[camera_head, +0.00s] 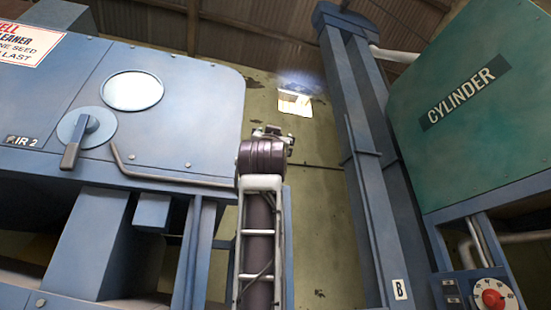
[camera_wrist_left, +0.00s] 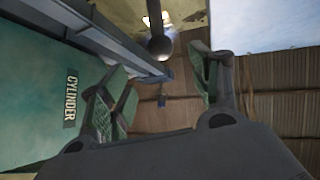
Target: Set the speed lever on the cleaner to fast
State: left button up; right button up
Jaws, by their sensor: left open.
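The blue cleaner (camera_head: 200,95) fills the left of the head view, with part of its sign (camera_head: 30,42) cut off by the frame. A grey lever (camera_head: 72,150) on a round disc points downward beside an "AIR 2" label. I see no fast or slow marking, and cannot tell whether this is the speed lever. My left gripper (camera_wrist_left: 163,88) shows in the left wrist view, its padded fingers apart and empty. It faces the roof, away from the cleaner. My right gripper is not in view.
A green "CYLINDER" machine (camera_head: 470,120) with a red dial (camera_head: 493,298) stands at right. A tall blue elevator leg (camera_head: 365,150) rises beside it. A dark upright shape in a pale frame (camera_head: 275,184) stands close to the cleaner's right edge. A bent rod (camera_head: 160,178) runs along its lower front.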

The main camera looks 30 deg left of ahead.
pick_arm(q)
jog(key=shift+p+x, duration=2.95)
jog(key=shift+x, duration=3.3)
jog(key=shift+c, duration=0.3)
grip_shut()
